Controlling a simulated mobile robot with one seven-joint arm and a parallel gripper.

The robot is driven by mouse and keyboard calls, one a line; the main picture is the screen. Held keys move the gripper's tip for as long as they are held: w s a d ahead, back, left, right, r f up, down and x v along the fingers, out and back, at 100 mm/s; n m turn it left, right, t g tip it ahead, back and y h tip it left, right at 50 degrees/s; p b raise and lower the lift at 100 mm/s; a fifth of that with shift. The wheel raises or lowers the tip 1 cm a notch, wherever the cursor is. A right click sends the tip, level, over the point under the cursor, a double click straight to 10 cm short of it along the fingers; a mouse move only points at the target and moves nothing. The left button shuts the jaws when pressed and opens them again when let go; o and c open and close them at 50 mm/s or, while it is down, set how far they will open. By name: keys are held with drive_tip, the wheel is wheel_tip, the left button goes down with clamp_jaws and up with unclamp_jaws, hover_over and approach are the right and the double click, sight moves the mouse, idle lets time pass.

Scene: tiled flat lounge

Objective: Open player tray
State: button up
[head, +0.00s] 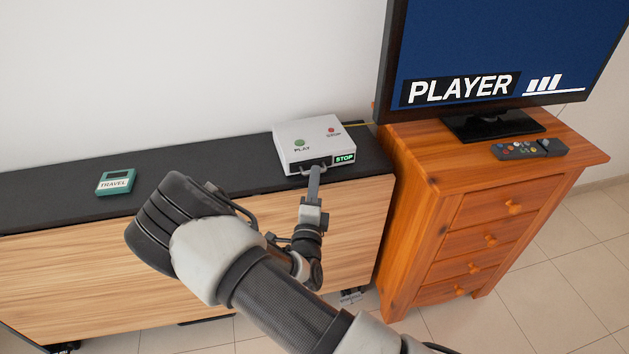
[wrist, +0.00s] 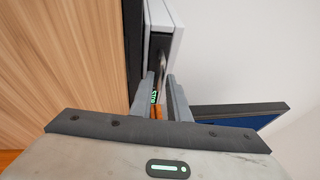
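The player (head: 314,140) is a white box on the dark top of the low cabinet. It has a green PLAY button (head: 299,143) and a red button (head: 331,130) on top. Its dark front carries a small handle (head: 304,171) and a lit STOP display (head: 344,158). The tray looks shut. My gripper (head: 316,170) is at the handle, in front of the player. In the wrist view, the two fingers (wrist: 161,80) stand apart with a gap between them, pointing at the player's front (wrist: 159,45). I cannot tell whether they touch the handle.
A teal box marked TRAVEL (head: 115,182) lies to the left on the low cabinet (head: 70,250). An orange wooden drawer chest (head: 480,215) stands close on the right, with a screen (head: 500,50) reading PLAYER and a remote (head: 528,149). The wall is right behind the player.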

clamp_jaws()
idle(1.3)
